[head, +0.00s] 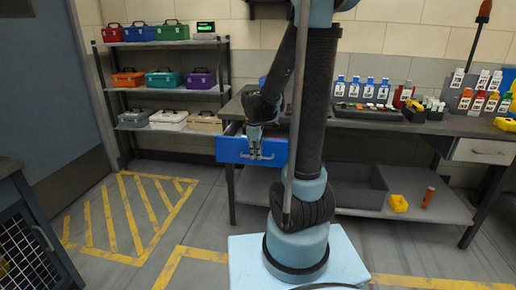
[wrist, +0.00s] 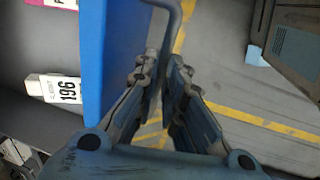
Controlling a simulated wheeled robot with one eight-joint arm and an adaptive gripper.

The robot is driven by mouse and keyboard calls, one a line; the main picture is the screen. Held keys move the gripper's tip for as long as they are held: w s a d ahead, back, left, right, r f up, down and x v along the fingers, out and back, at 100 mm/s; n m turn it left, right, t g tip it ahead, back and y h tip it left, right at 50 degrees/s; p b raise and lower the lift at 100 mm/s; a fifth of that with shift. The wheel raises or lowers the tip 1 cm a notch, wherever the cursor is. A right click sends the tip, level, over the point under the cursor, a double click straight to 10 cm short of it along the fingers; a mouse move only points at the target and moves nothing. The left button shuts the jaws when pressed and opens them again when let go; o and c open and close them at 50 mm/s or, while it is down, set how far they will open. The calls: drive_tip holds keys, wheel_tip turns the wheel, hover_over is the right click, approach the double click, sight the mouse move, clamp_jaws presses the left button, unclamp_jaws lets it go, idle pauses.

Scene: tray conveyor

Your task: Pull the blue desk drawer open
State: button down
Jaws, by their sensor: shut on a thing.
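The blue desk drawer (head: 228,149) is under the left end of the desk in the head view, and its front stands out from the desk. Its blue front (wrist: 93,60) also shows edge-on in the wrist view. The grey bar handle (wrist: 172,14) runs in front of it. My gripper (head: 255,151) is at the drawer front in the head view. In the wrist view my gripper (wrist: 163,78) has its fingers closed around the handle. Inside the drawer, a white box marked 196 (wrist: 55,88) and part of a pink item (wrist: 40,20) show.
The desk (head: 440,124) carries bottles and trays. A second drawer (head: 482,150) is at its right end. A shelf rack with toolboxes (head: 170,78) stands at the back left. A dark cabinet (head: 30,225) is at the front left. The floor before the blue drawer is clear.

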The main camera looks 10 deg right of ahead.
drive_tip(key=shift+s+a, duration=0.3)
drive_tip(key=shift+s, duration=0.55)
drive_tip(key=shift+s+a, duration=0.3)
drive_tip(key=shift+s, duration=0.5)
drive_tip(key=c, duration=1.7)
unclamp_jaws()
drive_tip(key=shift+r, duration=0.1)
drive_tip(key=shift+s+a+r, duration=0.1)
drive_tip(key=shift+s+r, duration=0.25)
drive_tip(key=shift+r, duration=1.6)
drive_tip(key=shift+s+a+r, duration=0.1)
drive_tip(key=shift+s+r, duration=0.2)
drive_tip(key=shift+r, duration=1.6)
drive_tip(key=shift+s+a+r, duration=0.1)
drive_tip(key=shift+s+r, duration=0.25)
drive_tip(key=shift+r, duration=1.6)
drive_tip(key=s+d+f+m, duration=0.2)
drive_tip(key=s+f+m, duration=0.1)
drive_tip(key=s, duration=0.3)
drive_tip(key=s+d+f+m, duration=0.3)
drive_tip(key=s+m, duration=0.3)
drive_tip(key=s+d+f+m, duration=0.3)
drive_tip(key=s+f+m, duration=0.1)
drive_tip(key=s+m, duration=0.1)
drive_tip(key=shift+s+y, duration=0.3)
drive_tip(key=shift+s, duration=0.6)
